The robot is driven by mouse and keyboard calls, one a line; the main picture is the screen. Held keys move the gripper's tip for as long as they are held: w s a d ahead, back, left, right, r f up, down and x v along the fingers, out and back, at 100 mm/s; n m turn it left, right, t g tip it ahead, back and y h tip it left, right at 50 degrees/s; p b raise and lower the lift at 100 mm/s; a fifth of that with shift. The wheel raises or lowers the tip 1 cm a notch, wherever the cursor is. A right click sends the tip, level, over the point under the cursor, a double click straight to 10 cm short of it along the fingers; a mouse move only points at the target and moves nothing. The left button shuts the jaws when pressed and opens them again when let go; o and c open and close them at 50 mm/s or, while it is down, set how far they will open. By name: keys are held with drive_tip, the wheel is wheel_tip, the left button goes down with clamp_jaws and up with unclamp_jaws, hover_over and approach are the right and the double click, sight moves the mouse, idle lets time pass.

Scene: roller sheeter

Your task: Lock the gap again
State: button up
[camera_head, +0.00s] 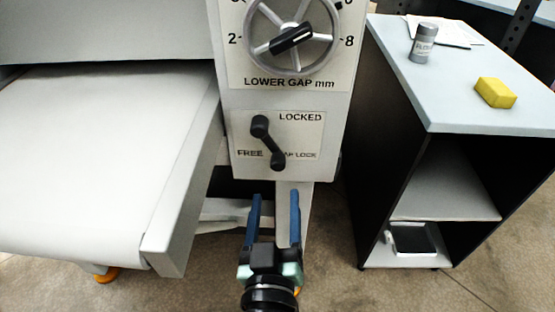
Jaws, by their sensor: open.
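The gap lock lever (268,143) is a black crank on a pale plate marked LOCKED at upper right and FREE at lower left. One rounded end is at upper left and the knob end (277,163) hangs down, slightly right. The lever covers part of the GAP LOCK lettering. Above it is the lower gap handwheel (291,37) with a black pointer knob, aimed right and slightly up towards the 8. My gripper (274,196) is below the lever plate, its two blue fingers upright and apart, with nothing between them. It is not touching the lever.
The sheeter's white belt (100,150) and its metal side rail (185,190) lie at left. At right stands a cabinet (460,85) with a grey bottle (423,43), a yellow sponge (495,92) and papers on top. Floor shows between cabinet and machine.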

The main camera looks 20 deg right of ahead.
sight(277, 168)
drive_tip(key=p+x, duration=0.1)
drive_tip(key=x, duration=0.9)
drive_tip(key=shift+w+d, duration=0.1)
drive_tip(key=shift+w, duration=0.05)
clamp_jaws()
idle(1.1)
